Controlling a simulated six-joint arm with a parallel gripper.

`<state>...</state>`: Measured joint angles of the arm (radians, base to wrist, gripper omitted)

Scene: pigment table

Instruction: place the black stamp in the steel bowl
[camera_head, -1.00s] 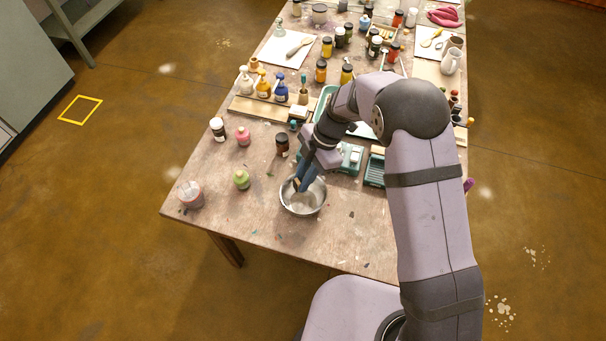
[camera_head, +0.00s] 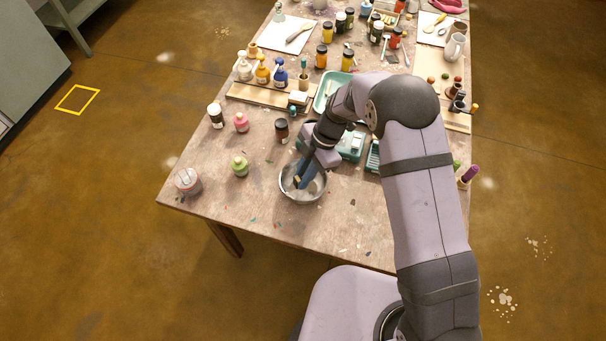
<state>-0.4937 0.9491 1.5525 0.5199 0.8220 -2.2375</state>
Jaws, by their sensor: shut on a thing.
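The steel bowl (camera_head: 316,194) stands upright on the table near its front edge. My gripper (camera_head: 301,181) points down into the bowl, its blue-grey fingertips inside the rim as seen from above. It is shut on the black stamp (camera_head: 297,182), of which only a small dark and tan piece shows at the fingertips. The fingers and wrist hide most of the stamp. I cannot tell whether it touches the bowl's floor.
A glass jar (camera_head: 188,181) is at the left corner. Teal boxes (camera_head: 351,146) sit just behind right. The table in front is clear.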

